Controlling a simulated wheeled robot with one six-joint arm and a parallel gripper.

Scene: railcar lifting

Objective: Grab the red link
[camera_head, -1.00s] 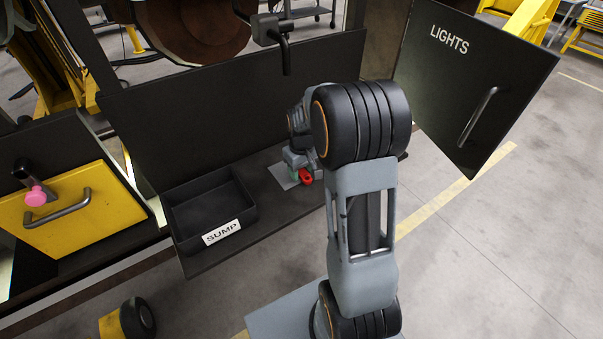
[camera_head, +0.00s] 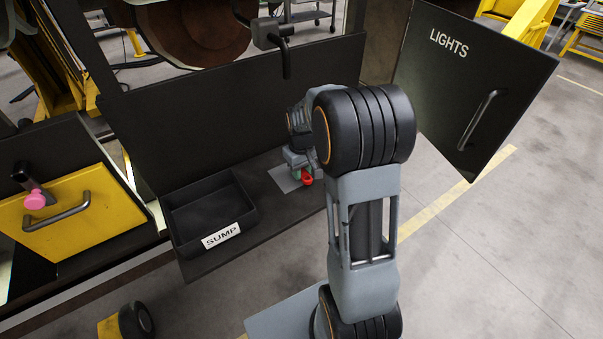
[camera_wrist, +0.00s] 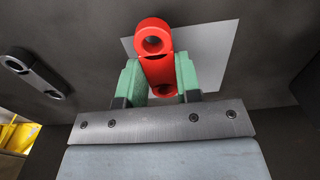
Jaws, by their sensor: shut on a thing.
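The red link (camera_wrist: 158,68) is a bar with a round eye at its upper end and a second hole lower down. In the wrist view it stands between the two green fingertips of my gripper (camera_wrist: 159,84), which press on its sides. My gripper is shut on it. In the head view the red link (camera_head: 307,181) shows small beside my gripper (camera_head: 300,174), over a grey patch (camera_head: 285,180) on the dark shelf. My arm hides part of the gripper there. I cannot tell whether the link still touches the shelf.
A black tray labelled SUMP (camera_head: 207,208) sits left on the shelf (camera_head: 265,220). A dark panel (camera_head: 220,110) rises behind. A dark link-shaped part (camera_wrist: 35,73) lies left in the wrist view. The LIGHTS door (camera_head: 470,80) stands open at right.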

